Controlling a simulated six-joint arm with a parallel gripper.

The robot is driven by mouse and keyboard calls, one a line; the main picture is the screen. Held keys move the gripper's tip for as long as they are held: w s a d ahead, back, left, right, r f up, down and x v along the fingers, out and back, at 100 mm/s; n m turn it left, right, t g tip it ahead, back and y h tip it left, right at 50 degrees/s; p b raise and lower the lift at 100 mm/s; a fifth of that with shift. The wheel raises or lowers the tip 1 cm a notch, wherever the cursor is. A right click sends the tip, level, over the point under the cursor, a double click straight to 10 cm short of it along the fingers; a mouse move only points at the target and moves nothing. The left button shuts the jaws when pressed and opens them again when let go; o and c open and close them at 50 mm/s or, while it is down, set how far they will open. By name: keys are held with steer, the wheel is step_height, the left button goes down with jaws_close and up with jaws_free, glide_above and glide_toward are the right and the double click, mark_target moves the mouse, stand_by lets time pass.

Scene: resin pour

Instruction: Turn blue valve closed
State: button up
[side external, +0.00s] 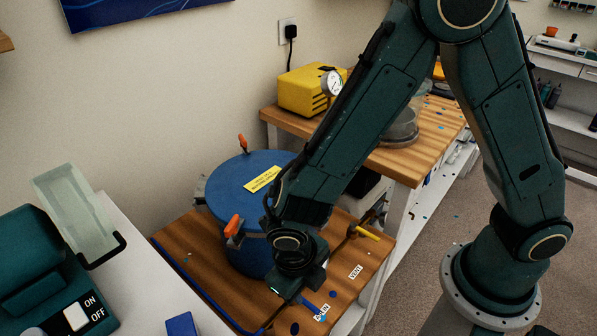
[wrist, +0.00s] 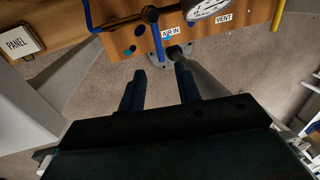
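The blue valve handle (wrist: 157,42) is a thin blue bar on a dark pipe fitting, beside the AIR IN label (wrist: 171,33) in the wrist view. It points toward my gripper. My gripper (wrist: 160,69) is open, with its two dark fingers apart and nothing held. The handle's free end shows between the fingertips in the picture; I cannot tell the depth gap or any contact. In the side view my gripper is low over the front of the wooden board, by the blue handle (side external: 310,304), and hides part of the fitting.
A blue pressure pot (side external: 240,195) with orange clamps stands on the wooden board (side external: 185,250) behind my gripper. A yellow valve handle (side external: 367,233) is near the VENT label (side external: 355,271). A round gauge (wrist: 208,8) and blue tube (wrist: 88,14) are close by in the wrist view.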

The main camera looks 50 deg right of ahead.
steer(key=shift+a+r, duration=0.2)
steer(key=shift+r, duration=0.7)
steer(key=shift+a+r, duration=0.15)
steer(key=shift+r, duration=0.75)
steer(key=shift+a+r, duration=0.2)
steer(key=shift+r, duration=0.7)
steer(key=d+r+m+t+y, duration=0.2)
steer(key=d+r+m, duration=1)
steer(key=r+m, duration=0.45)
steer(key=s+d+r+m+t, duration=0.3)
steer(key=s+d+r+m, duration=0.2)
steer(key=m, duration=1.4)
steer(key=shift+s+d+m+t, duration=0.3)
steer(key=shift+s+d+m, duration=0.05)
steer(key=shift+s+d, duration=1.6)
steer(key=shift+a, duration=0.1)
